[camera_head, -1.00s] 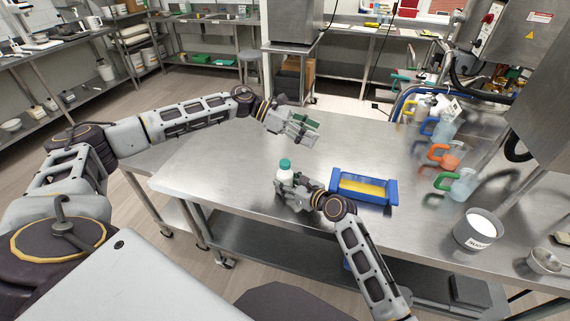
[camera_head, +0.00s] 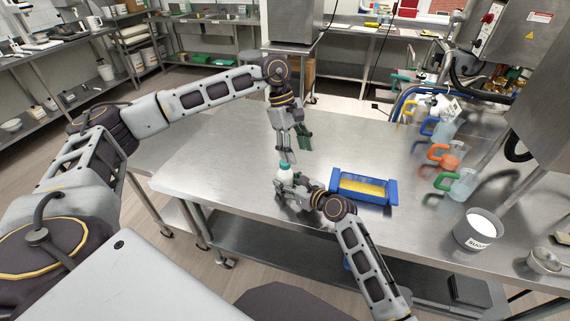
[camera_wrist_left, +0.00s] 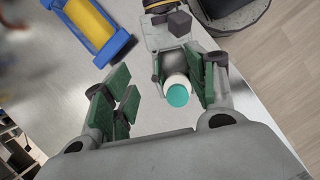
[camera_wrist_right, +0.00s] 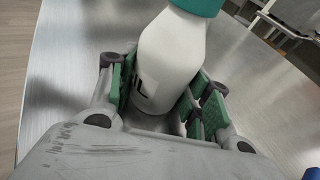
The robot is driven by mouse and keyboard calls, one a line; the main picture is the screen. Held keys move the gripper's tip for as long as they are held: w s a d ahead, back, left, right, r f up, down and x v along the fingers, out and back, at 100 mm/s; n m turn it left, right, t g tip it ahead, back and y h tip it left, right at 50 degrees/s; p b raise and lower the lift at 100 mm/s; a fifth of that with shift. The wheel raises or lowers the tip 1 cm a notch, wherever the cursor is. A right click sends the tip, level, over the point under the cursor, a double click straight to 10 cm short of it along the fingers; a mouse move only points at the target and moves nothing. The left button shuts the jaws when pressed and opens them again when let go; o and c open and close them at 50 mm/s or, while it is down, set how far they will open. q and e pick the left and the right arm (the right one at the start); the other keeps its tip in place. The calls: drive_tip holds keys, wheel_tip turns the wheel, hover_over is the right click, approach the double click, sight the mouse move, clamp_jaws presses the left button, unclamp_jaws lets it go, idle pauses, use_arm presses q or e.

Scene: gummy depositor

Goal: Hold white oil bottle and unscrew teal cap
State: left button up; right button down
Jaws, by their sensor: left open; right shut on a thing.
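The white oil bottle (camera_head: 284,176) stands upright near the front edge of the steel table. Its teal cap (camera_head: 286,166) is on top; in the left wrist view the cap (camera_wrist_left: 180,95) shows from above, right of centre. My right gripper (camera_head: 287,186) is shut around the body of the bottle (camera_wrist_right: 172,60), as the right wrist view shows. My left gripper (camera_head: 288,158) points down just above the cap with its fingers apart. In the left wrist view its fingers (camera_wrist_left: 160,90) are spread and the cap lies nearer the right-hand finger. I see no contact with the cap.
A blue tray with a yellow inside (camera_head: 364,187) lies right of the bottle. Several jugs with coloured handles, such as the green-handled jug (camera_head: 462,184), stand on the right. A steel pot (camera_head: 477,230) stands at front right. The table left of the bottle is clear.

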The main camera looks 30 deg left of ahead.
sight(285, 164)
use_arm(q)
drive_tip(key=a+y, duration=0.1)
drive_tip(key=a+r+y, duration=0.1)
drive_tip(key=shift+a+r+m+y, duration=0.25)
drive_tip(key=shift+m+y, duration=0.05)
drive_tip(key=shift+y, duration=0.1)
drive_tip(key=shift+a+r+t+y, duration=0.3)
drive_tip(key=shift+a+r+y, duration=0.25)
drive_tip(key=shift+a+y, duration=0.15)
drive_tip(key=shift+f, duration=0.15)
drive_tip(key=shift+f, duration=4.35)
clamp_jaws()
